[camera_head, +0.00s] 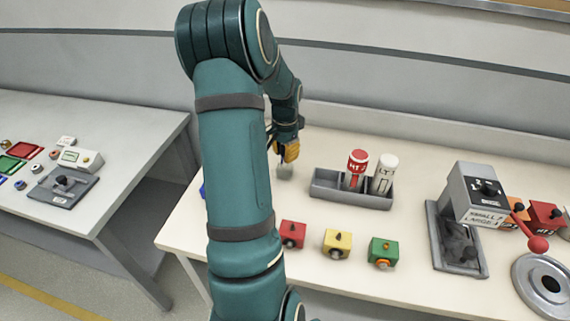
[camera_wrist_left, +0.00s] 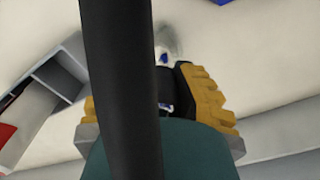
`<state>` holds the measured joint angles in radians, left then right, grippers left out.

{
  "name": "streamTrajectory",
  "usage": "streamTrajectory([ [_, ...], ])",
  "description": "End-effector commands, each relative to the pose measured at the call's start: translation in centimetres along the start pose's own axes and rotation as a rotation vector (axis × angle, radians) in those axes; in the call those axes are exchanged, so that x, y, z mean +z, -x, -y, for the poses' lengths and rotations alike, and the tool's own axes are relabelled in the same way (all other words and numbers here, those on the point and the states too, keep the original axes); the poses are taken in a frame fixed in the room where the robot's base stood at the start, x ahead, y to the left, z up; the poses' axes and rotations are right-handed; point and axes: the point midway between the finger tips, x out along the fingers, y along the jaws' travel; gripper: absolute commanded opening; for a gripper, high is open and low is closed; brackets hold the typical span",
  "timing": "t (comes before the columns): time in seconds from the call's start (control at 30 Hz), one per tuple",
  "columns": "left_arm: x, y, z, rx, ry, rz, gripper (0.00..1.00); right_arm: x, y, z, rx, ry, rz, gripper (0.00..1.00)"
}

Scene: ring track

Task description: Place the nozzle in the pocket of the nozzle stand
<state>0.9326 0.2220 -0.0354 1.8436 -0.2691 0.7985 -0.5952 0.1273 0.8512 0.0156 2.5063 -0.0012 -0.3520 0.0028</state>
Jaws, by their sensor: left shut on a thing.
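My left gripper (camera_head: 288,152) is low over the back left of the bench, its yellow fingers pointing down. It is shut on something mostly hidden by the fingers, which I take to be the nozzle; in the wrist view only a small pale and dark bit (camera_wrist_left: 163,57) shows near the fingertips. A small grey block (camera_head: 285,172), possibly the nozzle stand, stands on the bench right below the fingertips. A greyish rounded shape also shows past the fingertips in the wrist view (camera_wrist_left: 172,40). I cannot tell whether the held thing touches it; its pocket is hidden. My right gripper is not in view.
A grey divided tray (camera_head: 326,187) with red HT and white LT bottles is close right of the gripper. Red (camera_head: 292,234), yellow (camera_head: 337,243) and green (camera_head: 383,252) blocks line the front. A grey lever device (camera_head: 470,200) stands further right. My arm hides the bench's left part.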

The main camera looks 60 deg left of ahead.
Motion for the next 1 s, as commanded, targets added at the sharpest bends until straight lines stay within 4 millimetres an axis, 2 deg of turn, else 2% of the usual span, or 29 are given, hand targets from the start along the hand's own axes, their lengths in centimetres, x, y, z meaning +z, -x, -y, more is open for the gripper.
streamTrajectory([
  [0.03, 0.1, -1.0, 0.0, 0.002, 0.0, 0.003, 0.0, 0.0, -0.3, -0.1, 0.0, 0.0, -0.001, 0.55],
  [0.2, 0.1, -3.6, 0.0, 0.001, 0.001, 0.002, 0.0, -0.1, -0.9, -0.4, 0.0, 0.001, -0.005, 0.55],
  [0.6, 0.0, -4.1, 0.0, 0.0, 0.0, 0.0, 0.0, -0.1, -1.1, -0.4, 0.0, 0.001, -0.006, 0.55],
  [0.63, 0.0, -4.1, 0.0, 0.0, 0.0, 0.0, 0.36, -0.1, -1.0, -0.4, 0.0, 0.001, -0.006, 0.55],
  [0.67, 0.0, -4.1, 0.0, 0.0, 0.0, 0.0, 0.46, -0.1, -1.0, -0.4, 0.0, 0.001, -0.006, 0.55],
  [0.7, 0.0, -4.1, 0.0, 0.0, 0.0, 0.0, 0.52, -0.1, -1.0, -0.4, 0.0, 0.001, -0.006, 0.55],
  [1.0, 0.0, -3.9, 0.0, 0.0, 0.0, 0.0, 0.52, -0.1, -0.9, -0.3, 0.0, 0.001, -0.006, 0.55],
])
